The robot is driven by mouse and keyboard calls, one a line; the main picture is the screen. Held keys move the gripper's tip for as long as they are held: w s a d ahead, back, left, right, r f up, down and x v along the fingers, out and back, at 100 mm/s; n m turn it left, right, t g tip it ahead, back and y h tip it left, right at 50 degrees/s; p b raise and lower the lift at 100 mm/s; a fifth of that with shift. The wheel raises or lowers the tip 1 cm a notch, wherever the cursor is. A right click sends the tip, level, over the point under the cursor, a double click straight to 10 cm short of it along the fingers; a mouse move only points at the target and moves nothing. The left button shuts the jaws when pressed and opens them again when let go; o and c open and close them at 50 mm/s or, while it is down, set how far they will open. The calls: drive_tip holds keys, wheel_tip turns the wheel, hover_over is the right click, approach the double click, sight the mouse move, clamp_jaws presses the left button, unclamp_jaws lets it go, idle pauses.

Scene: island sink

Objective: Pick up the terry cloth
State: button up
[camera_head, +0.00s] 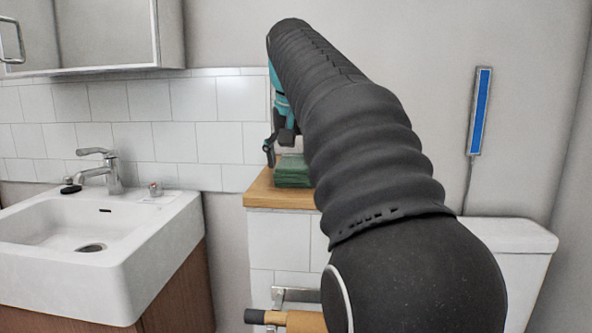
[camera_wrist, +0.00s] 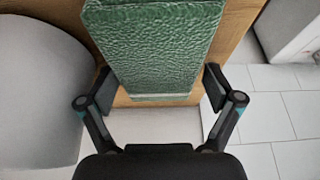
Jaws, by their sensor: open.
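The terry cloth (camera_head: 293,172) is a green, folded stack lying on the wooden top of a tiled ledge. In the wrist view the green cloth (camera_wrist: 155,45) fills the upper middle, with its textured top facing the camera. My gripper (camera_wrist: 160,88) is open, with one finger on each side of the cloth's near end. I cannot tell whether the fingers touch it. In the head view my gripper (camera_head: 278,152) is just left of and above the cloth, and my arm hides the cloth's right part.
The wooden ledge top (camera_head: 262,192) sits on a white tiled block. A white sink (camera_head: 140,240) with a faucet (camera_head: 112,170) stands to the left. A white toilet tank (camera_head: 515,240) is at the right. A tiled wall (camera_head: 200,105) stands close behind the ledge.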

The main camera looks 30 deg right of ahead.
drive_tip(key=shift+f, duration=0.25)
idle(0.4)
drive_tip(key=c, duration=0.9)
